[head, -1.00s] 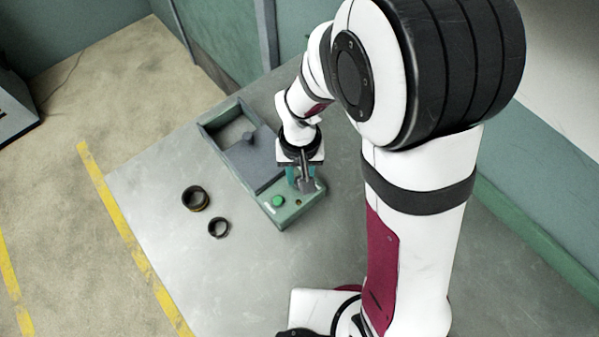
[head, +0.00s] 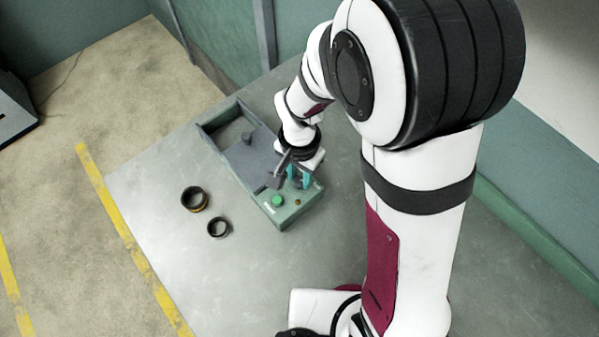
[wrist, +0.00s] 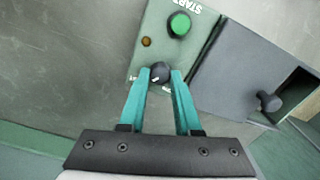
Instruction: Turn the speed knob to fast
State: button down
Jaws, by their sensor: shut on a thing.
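The ring grinder (head: 281,222) is a green box on the grey table. The speed knob (wrist: 160,71) is a small black round knob with a light mark near its lower left edge in the wrist view. My gripper (wrist: 160,76) has teal fingers, one on each side of the knob, shut on it. In the head view my gripper (head: 297,178) is over the grinder's near right part, and the knob is hard to make out there. Small lettering beside the knob is partly hidden by the fingers.
A green START button (wrist: 179,24) and a small amber lamp (wrist: 146,42) are close to the knob. A grey lid with a dark handle (wrist: 269,101) lies beside the panel. Two dark rings (head: 194,198) (head: 218,227) lie on the table, left of the grinder.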

aim_at(299, 179)
dwell(0.4)
jog(key=c, duration=0.6)
grip_release()
notch_tip(299, 179, up, 16)
jog(key=s+d+y, duration=0.1)
jog(key=s+d, duration=0.3)
jog(key=s, duration=0.3)
jog(key=s+d+f, duration=0.1)
jog(key=s+d, duration=0.4)
jog(key=s, duration=0.3)
jog(key=shift+s+f+y, duration=0.15)
jog(key=shift+s+y, duration=0.05)
jog(key=shift+y, duration=0.2)
